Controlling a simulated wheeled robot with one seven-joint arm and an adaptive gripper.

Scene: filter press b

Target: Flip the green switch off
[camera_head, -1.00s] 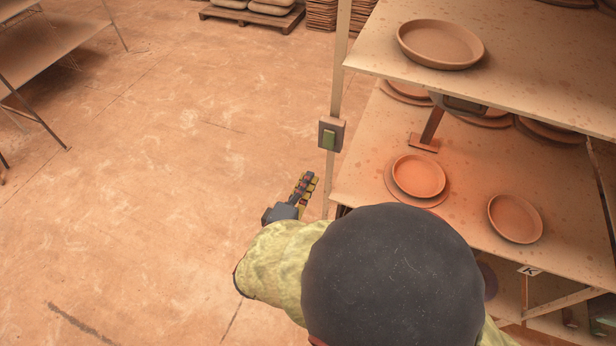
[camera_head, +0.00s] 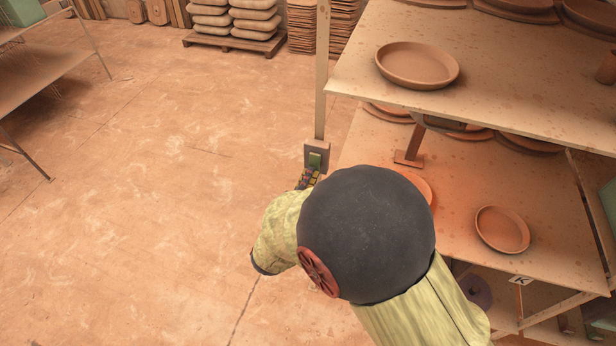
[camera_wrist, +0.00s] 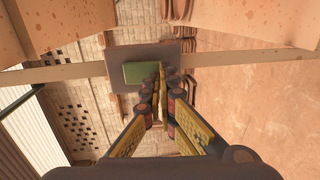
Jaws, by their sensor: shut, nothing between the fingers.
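The green switch (camera_head: 315,159) sits on a dark plate (camera_head: 324,148) fixed to the upright post at the shelf's left corner. In the wrist view the green switch (camera_wrist: 140,72) shows on its grey plate (camera_wrist: 172,54), with the fingertips overlapping its right part. My gripper (camera_head: 307,176) is just below the switch in the head view, mostly hidden by my arm. In the wrist view my gripper (camera_wrist: 160,72) is shut with nothing between its fingers. The tips are at or very close to the switch; I cannot tell whether they touch it.
The shelf (camera_head: 470,90) with clay plates (camera_head: 417,64) stands right of the post (camera_head: 321,70). A lower clay plate (camera_head: 502,230) lies near my arm. A loaded pallet (camera_head: 235,42) stands at the back.

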